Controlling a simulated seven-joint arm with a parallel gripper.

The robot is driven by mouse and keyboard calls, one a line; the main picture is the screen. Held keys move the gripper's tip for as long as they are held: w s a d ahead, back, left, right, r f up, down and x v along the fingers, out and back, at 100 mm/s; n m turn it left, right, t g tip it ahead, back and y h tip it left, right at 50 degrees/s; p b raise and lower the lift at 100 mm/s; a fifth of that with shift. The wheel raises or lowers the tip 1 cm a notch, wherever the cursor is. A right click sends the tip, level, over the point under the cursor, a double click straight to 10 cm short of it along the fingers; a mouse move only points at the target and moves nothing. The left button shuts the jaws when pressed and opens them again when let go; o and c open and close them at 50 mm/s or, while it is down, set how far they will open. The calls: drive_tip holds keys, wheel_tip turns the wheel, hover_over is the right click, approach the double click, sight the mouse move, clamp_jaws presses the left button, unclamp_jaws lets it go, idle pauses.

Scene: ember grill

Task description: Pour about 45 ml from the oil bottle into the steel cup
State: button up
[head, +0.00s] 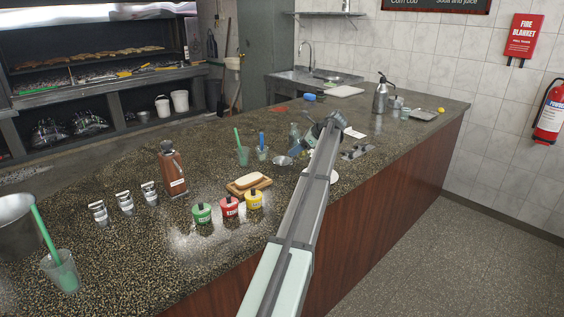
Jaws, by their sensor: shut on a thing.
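My arm reaches over the counter from the bottom of the head view. My gripper (311,139) is small and partly hidden by the arm's end. It looks shut on a clear, pale glass bottle (295,133), which seems to be the oil bottle. The bottle looks close to upright; its level and any stream are too small to make out. A small steel cup (283,161) sits just below and left of the bottle in the picture. Whether the bottle's mouth is over the cup cannot be told.
Green (202,213), red (229,206) and yellow (254,200) pots stand left of my arm, by a board with bread (249,183).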

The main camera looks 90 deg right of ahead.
sight(299, 155)
drive_tip(key=g, duration=0.3)
drive_tip(key=w+g, duration=0.1)
drive_tip(key=shift+r+n+g, duration=0.3)
drive_tip(key=shift+n+g, duration=0.1)
drive_tip(key=g, duration=0.1)
drive_tip(key=s+f+g, duration=0.1)
drive_tip(key=g, duration=0.1)
drive_tip(key=shift+y, duration=0.3)
drive_tip(key=shift+s+f+n+g, duration=0.2)
drive_tip(key=shift+f+n+g, duration=0.2)
drive_tip(key=shift+f+g, duration=0.65)
drive_tip(key=shift+s+f+g+p, duration=0.1)
drive_tip(key=shift+f+g+p, duration=0.25)
drive_tip(key=shift+g, duration=0.5)
drive_tip(key=shift+f+g+p, duration=0.15)
drive_tip(key=shift+g+p, duration=0.3)
drive_tip(key=shift+g, duration=0.35)
idle(0.5)
drive_tip(key=shift+r+n+g, duration=0.15)
drive_tip(key=shift+n+g, duration=0.15)
idle(0.4)
drive_tip(key=shift+s+t, duration=0.1)
drive_tip(key=shift+t, duration=0.3)
drive_tip(key=shift+w+r+t, duration=0.1)
drive_tip(key=shift+r+t, duration=0.05)
drive_tip(key=shift+t, duration=0.55)
drive_tip(key=shift+w+r+t, duration=0.1)
drive_tip(key=shift+r+t, duration=0.05)
drive_tip(key=shift+t, duration=0.55)
